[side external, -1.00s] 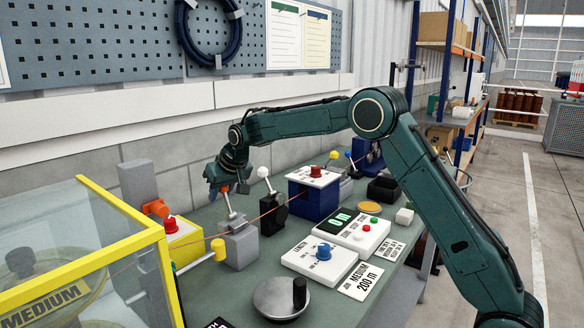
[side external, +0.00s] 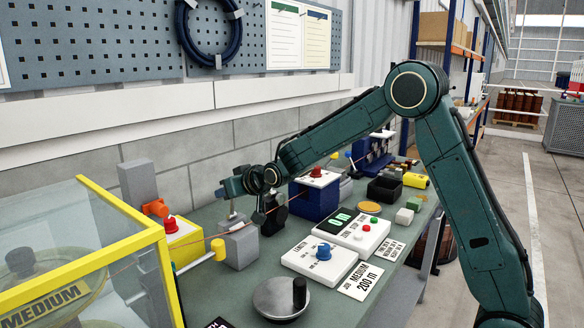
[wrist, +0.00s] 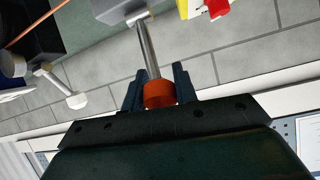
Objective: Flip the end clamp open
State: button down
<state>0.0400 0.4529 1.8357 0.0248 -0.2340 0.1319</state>
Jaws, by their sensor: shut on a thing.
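A lever with a metal rod and an orange knob stands on a grey block (side external: 241,247), which I take as the end clamp. In the wrist view the rod (wrist: 150,48) runs from the block to the orange knob (wrist: 160,95). My gripper (wrist: 158,88) is shut on this knob, one dark finger on each side. In the side view my gripper (side external: 229,188) lies almost level above the block and hides the knob. A short part of the rod (side external: 234,214) shows below it.
A black clamp with a white-ball lever (wrist: 75,101) stands beside the block. A thin orange wire runs past the block. A yellow-framed guard (side external: 120,207), a yellow box with a red button (side external: 184,236) and a blue box (side external: 314,198) stand close by.

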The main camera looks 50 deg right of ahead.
jog(key=shift+s+f+t, duration=0.1)
jog(key=shift+s+t, duration=0.5)
jog(key=shift+t, duration=0.35)
jog(key=shift+s+f+t, duration=0.1)
jog(key=shift+s+t, duration=0.45)
jog(key=shift+t, duration=0.4)
jog(key=shift+s, duration=0.1)
jog(key=c, duration=1.1)
grip_release()
jog(key=shift+s, duration=0.1)
jog(key=shift+s+a+r, duration=0.15)
jog(key=shift+s+r, duration=0.15)
jog(key=shift+s, duration=1.95)
jog(key=shift+s+a+r, duration=0.1)
jog(key=shift+s+r, duration=0.15)
jog(key=shift+s, duration=2)
jog(key=shift+s+a+r, duration=0.15)
jog(key=shift+s+r, duration=0.15)
jog(key=shift+s, duration=1.95)
jog(key=shift+r, duration=0.1)
